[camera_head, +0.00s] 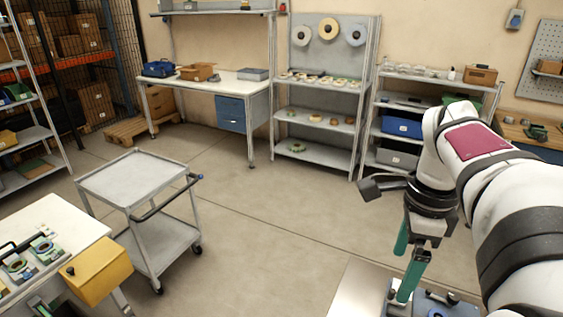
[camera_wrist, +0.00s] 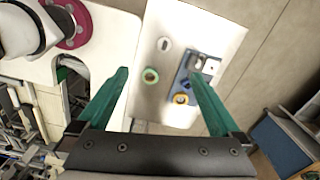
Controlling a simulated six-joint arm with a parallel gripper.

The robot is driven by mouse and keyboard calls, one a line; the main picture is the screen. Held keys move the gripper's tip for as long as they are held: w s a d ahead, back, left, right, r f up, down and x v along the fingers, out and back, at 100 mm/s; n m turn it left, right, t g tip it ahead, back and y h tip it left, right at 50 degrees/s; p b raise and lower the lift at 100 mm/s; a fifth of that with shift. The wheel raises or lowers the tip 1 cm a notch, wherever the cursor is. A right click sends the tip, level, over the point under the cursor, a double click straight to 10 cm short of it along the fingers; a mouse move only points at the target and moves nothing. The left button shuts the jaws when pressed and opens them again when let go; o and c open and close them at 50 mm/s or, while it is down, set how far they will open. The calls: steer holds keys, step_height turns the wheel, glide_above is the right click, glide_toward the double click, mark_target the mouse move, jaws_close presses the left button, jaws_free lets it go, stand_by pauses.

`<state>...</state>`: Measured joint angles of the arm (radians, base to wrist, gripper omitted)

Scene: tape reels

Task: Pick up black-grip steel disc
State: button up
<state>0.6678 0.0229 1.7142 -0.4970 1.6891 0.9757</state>
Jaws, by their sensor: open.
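My gripper (camera_head: 403,276) points down at the right of the head view, over a pale work table (camera_head: 352,290). In the wrist view my gripper (camera_wrist: 158,73) is open, its two green fingers wide apart with nothing held between them. The right finger hides part of the fixture. I cannot tell for sure which piece is the black-grip steel disc.
A grey trolley (camera_head: 137,178) stands at left centre. Shelving with tape rolls (camera_head: 328,28) stands at the back. The middle floor is clear.

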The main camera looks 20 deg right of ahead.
steer(key=s+a+f+n, duration=0.3)
steer(key=s+a+n, duration=0.1)
steer(key=a+n, duration=0.2)
steer(key=s+a+f+n+y, duration=0.1)
steer(key=s+a+f+n, duration=0.2)
steer(key=a+n, duration=0.4)
steer(key=s+a+f+n, duration=0.4)
steer(key=s+a+n, duration=0.1)
steer(key=a, duration=0.5)
steer(key=shift+s+n+y, duration=0.15)
steer(key=shift+n+y, duration=0.15)
steer(key=shift+n, duration=0.4)
steer(key=shift+d, duration=0.1)
steer(key=w+d+f+n+h, duration=0.15)
steer(key=w+d+n, duration=0.3)
steer(key=d, duration=0.45)
steer(key=w+d+f+n, duration=0.25)
steer(key=d+n, duration=0.25)
steer(key=d, duration=0.3)
steer(key=w+d+f+n, duration=0.2)
steer(key=w+d+n, duration=0.3)
steer(key=d, duration=0.4)
step_height(320, 180, down, 16)
steer(key=shift+w+r, duration=0.1)
steer(key=shift+w, duration=0.05)
jaws_close()
